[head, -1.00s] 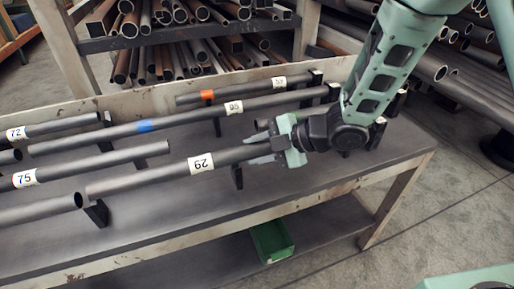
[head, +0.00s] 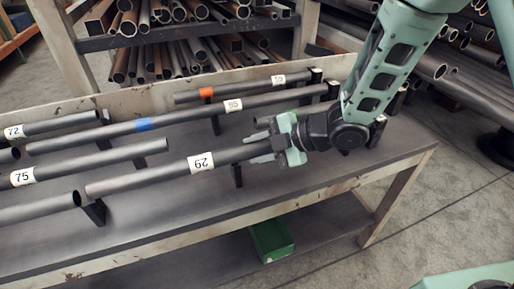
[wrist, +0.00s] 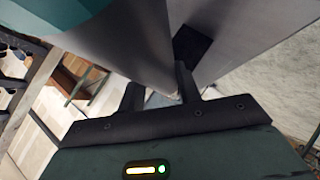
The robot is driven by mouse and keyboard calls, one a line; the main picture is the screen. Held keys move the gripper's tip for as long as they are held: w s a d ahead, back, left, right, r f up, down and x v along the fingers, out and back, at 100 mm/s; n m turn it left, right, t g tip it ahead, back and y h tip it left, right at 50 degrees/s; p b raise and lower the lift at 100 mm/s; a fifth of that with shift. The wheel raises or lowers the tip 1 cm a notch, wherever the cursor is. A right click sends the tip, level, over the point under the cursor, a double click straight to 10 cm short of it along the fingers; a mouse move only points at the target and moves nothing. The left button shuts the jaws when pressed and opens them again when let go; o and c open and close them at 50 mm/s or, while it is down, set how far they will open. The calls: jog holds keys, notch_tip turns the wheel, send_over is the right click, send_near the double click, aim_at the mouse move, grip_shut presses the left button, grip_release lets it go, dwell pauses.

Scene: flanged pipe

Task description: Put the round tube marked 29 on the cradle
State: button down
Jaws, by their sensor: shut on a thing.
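The round tube marked 29 (head: 140,178) is dark grey with a white label. It lies lengthwise above the bench's front part in the head view. My gripper (head: 262,147) is shut on its right end. A black cradle post (head: 237,176) shows under the tube, just left of my gripper. Another black post (head: 97,213) stands below its left end, beside the end of a neighbouring tube. I cannot tell whether the tube touches either post. In the wrist view my gripper's fingers (wrist: 160,90) show against large grey surfaces; the label is out of sight there.
Tube 75 (head: 100,162), tube 95 (head: 190,116), tube 72 (head: 60,125) and a tube with an orange band (head: 240,88) lie behind on black supports. The bench (head: 320,184) is bare along its front. A green bin (head: 272,240) sits on the lower shelf.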

jog(key=shift+f+b, duration=0.5)
jog(key=c, duration=0.9)
grip_release()
jog(key=shift+s+d+r, duration=0.1)
jog(key=shift+d+r, duration=0.15)
jog(key=shift+d, duration=0.15)
jog(key=p+v, duration=0.2)
jog(key=v, duration=1.4)
jog(key=shift+s+d+r, duration=0.1)
jog(key=shift+d+r, duration=0.05)
